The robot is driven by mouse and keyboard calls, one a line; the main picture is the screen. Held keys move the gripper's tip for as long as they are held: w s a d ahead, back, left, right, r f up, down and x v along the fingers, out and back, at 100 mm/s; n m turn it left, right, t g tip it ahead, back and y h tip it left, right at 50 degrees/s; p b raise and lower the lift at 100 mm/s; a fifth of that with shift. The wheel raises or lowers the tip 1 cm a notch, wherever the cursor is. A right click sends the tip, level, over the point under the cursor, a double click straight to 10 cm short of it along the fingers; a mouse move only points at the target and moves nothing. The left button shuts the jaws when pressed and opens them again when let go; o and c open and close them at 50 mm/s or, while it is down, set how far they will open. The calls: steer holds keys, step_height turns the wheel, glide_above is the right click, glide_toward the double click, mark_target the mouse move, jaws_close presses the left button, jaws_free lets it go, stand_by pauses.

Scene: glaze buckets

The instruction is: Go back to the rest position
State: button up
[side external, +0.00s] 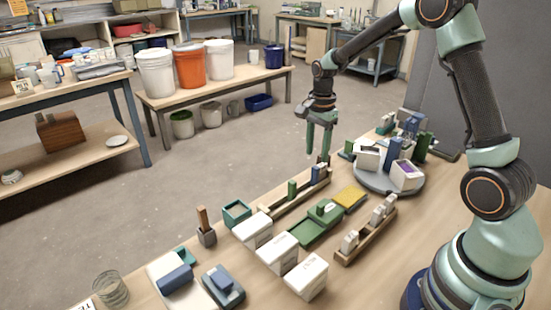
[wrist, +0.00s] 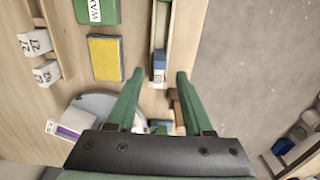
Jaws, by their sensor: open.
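My gripper (side external: 318,148) hangs in the air over the far end of the workbench, fingers pointing down. Its two green fingers are apart, with nothing held between them. In the wrist view my gripper (wrist: 160,74) shows both fingertips spread above the long wooden rack (wrist: 172,30). A small blue block (wrist: 159,62) in the rack appears between the fingertips, but it lies below them.
The rack (side external: 290,203), a yellow pad (side external: 350,198), a green tray (side external: 305,236) and several white boxes (side external: 277,252) stand on the bench. A grey round turntable (side external: 375,183) carries boxes at the right. Bare floor (side external: 230,150) lies beyond the bench edge.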

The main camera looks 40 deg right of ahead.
steer(key=shift+r, duration=0.95)
steer(key=shift+a+r, duration=0.1)
steer(key=shift+r, duration=0.05)
steer(key=s+a+r+n+t, duration=0.5)
steer(key=s+a+r+n, duration=0.6)
steer(key=s+n, duration=0.4)
steer(key=shift+a+r+n+t, duration=0.15)
steer(key=shift+r+n+t, duration=0.15)
steer(key=shift+r+n, duration=0.9)
steer(key=shift+f+n, duration=0.3)
